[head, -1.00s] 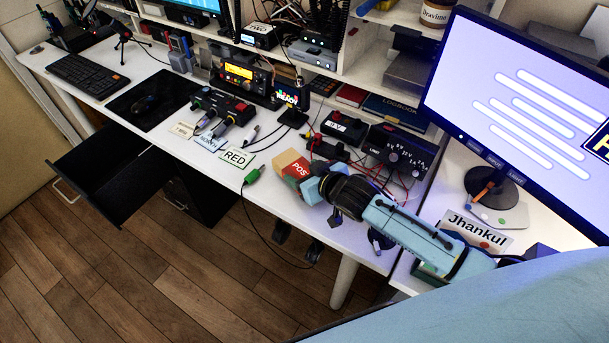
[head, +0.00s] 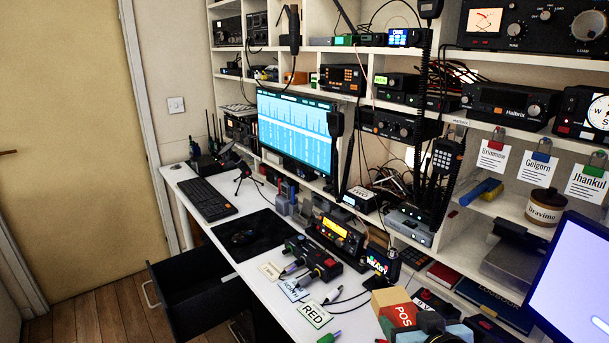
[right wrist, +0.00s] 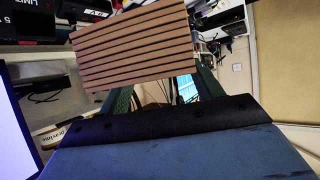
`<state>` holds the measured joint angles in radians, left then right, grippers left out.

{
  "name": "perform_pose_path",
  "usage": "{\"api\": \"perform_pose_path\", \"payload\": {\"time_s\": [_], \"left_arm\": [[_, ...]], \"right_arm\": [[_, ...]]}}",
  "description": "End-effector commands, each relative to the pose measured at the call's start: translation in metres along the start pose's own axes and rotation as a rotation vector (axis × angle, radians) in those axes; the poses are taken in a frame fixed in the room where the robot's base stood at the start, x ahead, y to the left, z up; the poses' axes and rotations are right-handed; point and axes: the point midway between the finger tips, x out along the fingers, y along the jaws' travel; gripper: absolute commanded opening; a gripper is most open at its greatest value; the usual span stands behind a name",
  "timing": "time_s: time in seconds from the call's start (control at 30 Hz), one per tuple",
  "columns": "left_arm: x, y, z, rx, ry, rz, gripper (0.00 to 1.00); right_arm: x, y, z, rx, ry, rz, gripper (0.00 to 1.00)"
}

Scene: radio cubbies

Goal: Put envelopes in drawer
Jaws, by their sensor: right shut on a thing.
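A tan bundle with a red band lettered "POS" (head: 395,312), seemingly the envelopes, shows at the bottom of the head view, above the desk's front part. My right gripper (head: 428,324) is shut on it; the lower part of the gripper is cut off by the frame. In the right wrist view the bundle (right wrist: 132,45) shows as a brown block of stacked layers between the fingers (right wrist: 165,92). The black drawer (head: 195,300) stands pulled open under the desk at the lower left, its inside partly visible and empty-looking. My left gripper is out of view.
The white desk (head: 262,270) carries a keyboard (head: 207,199), a mouse mat (head: 240,234), label cards including "RED" (head: 314,314), cables and radios. Shelves of radios stand behind. A monitor (head: 575,285) is at the right. Floor lies clear left of the drawer.

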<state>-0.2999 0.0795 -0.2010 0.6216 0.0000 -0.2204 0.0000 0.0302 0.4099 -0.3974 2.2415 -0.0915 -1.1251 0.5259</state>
Motion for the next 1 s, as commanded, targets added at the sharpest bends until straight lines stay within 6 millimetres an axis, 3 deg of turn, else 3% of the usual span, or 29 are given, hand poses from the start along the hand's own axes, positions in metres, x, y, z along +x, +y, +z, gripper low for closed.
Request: {"api": "perform_pose_path", "payload": {"time_s": [0.1,0.2,0.5,0.57,0.8,1.0], "left_arm": [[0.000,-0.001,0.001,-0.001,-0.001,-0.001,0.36],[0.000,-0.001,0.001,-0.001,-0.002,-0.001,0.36],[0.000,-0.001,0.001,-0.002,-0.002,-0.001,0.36],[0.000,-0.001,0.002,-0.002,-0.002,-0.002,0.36],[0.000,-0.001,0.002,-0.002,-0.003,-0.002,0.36],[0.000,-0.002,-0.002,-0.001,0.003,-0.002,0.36]], "right_arm": [[-0.024,0.006,-0.010,0.033,0.005,0.043,0.31],[-0.035,0.010,-0.014,0.049,0.003,0.065,0.31],[-0.040,0.013,-0.015,0.054,0.002,0.077,0.31],[-0.038,0.012,-0.008,0.056,-0.002,0.077,0.31],[-0.024,0.011,0.047,0.058,-0.005,0.078,0.31],[-0.022,0.009,0.058,0.054,0.003,0.075,0.31]]}}
